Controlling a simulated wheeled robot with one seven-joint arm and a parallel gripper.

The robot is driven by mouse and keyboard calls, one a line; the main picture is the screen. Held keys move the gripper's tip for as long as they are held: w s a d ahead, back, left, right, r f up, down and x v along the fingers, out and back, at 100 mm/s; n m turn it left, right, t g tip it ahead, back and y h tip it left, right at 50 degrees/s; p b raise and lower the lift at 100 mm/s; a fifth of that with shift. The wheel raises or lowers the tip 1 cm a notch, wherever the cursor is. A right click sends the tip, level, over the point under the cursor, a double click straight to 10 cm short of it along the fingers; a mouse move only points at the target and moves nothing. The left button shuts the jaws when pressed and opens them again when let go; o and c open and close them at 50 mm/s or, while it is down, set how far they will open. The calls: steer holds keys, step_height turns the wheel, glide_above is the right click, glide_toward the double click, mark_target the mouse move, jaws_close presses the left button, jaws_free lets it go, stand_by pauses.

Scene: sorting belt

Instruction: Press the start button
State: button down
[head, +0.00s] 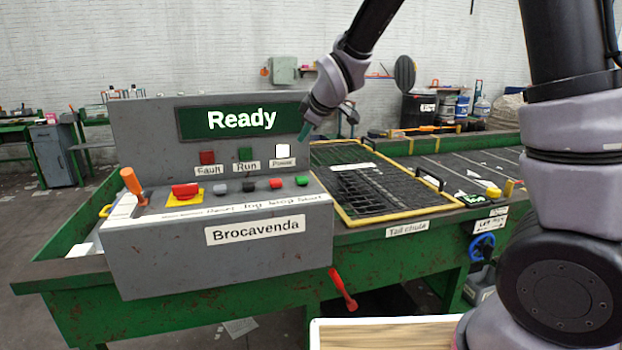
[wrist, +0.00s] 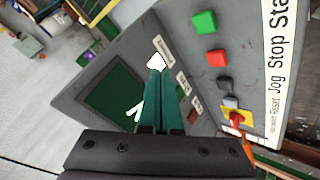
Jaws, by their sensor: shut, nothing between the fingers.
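The green start button (head: 301,180) is at the right end of the button row on the grey control panel (head: 160,262). In the wrist view the green button (wrist: 204,22) is at the top, right of the fingers and uncovered. My gripper (head: 305,131) has teal fingers and is shut and empty. It is above the green button and apart from it, in front of the panel's upright face near the lit white Power lamp (head: 282,151). In the wrist view its fingertips (wrist: 157,73) show beside that lamp. The screen (head: 242,120) reads "Ready".
Left of the green button are a red stop button (head: 276,183), a black button (head: 249,186), a grey button (head: 220,188) and a red emergency knob (head: 185,190) on yellow. An orange-handled lever (head: 134,184) stands at the panel's left. A yellow-framed grate (head: 375,190) lies right.

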mark_target(305, 179)
steer(key=shift+f, duration=4.4)
steer(key=shift+f, duration=0.1)
steer(key=shift+f, duration=0.3)
steer(key=shift+f, duration=0.5)
steer(key=shift+r, duration=0.9)
steer(key=shift+r, duration=2.55)
